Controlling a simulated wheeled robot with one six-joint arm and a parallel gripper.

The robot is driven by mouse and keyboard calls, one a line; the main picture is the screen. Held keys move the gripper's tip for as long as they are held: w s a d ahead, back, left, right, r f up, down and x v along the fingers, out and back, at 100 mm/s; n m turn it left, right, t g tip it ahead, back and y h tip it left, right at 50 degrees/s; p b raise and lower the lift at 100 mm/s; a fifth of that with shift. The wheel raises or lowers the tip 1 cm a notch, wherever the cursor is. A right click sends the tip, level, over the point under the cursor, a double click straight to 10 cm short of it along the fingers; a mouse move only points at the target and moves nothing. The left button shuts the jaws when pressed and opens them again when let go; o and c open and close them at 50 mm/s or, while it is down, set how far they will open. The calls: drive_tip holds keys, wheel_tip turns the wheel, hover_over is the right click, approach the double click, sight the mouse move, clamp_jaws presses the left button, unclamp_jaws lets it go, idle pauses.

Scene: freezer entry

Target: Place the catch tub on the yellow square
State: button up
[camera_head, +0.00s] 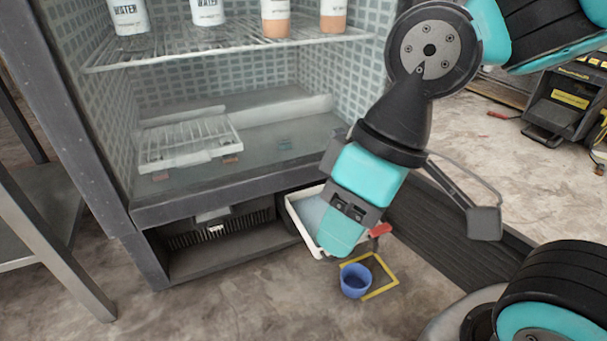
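The blue tub (355,283), which I take as the catch tub, stands upright on the floor in front of the open cabinet. It overlaps the left and front part of the yellow square outline (384,262); the right and back edges of the outline show beside it.
The cabinet holds an upper rack (230,45) with several containers and a small white rack (185,142) on its floor. A metal table (50,240) stands left. A dark mat or panel (440,232) lies right of my gripper. The floor in front is clear.

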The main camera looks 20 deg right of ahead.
wheel_tip(320, 180, up, 53)
drive_tip(key=p, duration=5.2)
drive_tip(key=shift+f, duration=0.2)
drive_tip(key=shift+r, duration=0.25)
drive_tip(key=c, duration=0.3)
clamp_jaws()
drive_tip(key=shift+f, duration=0.25)
